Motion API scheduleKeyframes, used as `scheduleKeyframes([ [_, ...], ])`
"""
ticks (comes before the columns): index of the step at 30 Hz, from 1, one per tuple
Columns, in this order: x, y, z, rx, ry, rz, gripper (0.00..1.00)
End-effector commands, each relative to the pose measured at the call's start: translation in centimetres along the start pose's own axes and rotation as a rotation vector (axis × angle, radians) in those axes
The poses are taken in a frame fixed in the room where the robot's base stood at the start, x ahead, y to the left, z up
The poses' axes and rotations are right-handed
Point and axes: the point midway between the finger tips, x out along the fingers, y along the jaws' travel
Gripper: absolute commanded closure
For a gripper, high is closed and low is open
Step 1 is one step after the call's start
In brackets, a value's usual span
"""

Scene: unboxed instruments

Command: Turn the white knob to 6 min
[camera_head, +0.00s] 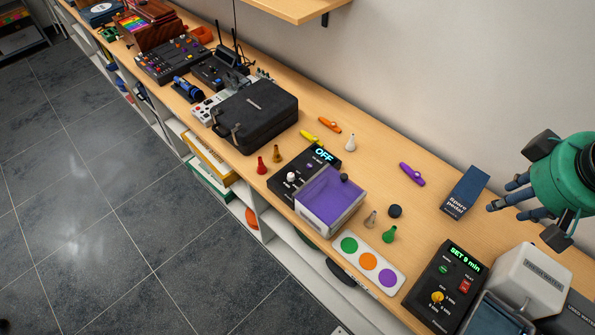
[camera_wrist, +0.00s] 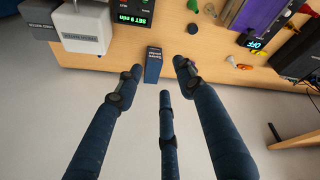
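A white knob (camera_head: 291,176) sits on a black control panel (camera_head: 280,187) whose display reads OFF. A second black panel (camera_head: 427,311) reads SET 9 min and has a yellow knob (camera_head: 437,297) and a red switch. My three-fingered gripper (camera_head: 511,199) is at the right, open and empty, well away from both panels. In the wrist view its fingers (camera_wrist: 160,77) are spread. Both panels show at that view's top edge, the OFF one (camera_wrist: 253,42) at right; the white knob is not clear there.
A blue box (camera_head: 465,193) stands near my gripper. A tray with three coloured discs (camera_head: 396,267) lies between the panels. Small coloured pieces and a black case (camera_head: 254,115) are on the bench. A wall shelf (camera_head: 298,6) juts out at the top.

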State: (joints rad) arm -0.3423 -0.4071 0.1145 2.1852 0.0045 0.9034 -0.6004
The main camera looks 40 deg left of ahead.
Motion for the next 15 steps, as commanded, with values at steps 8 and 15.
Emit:
scheduleKeyframes([
  [8, 3.9, -3.7, -9.3, -0.418, -0.019, -0.085, 0.62],
  [15, 8.0, -9.0, -16.5, -0.776, -0.023, -0.155, 0.62],
])
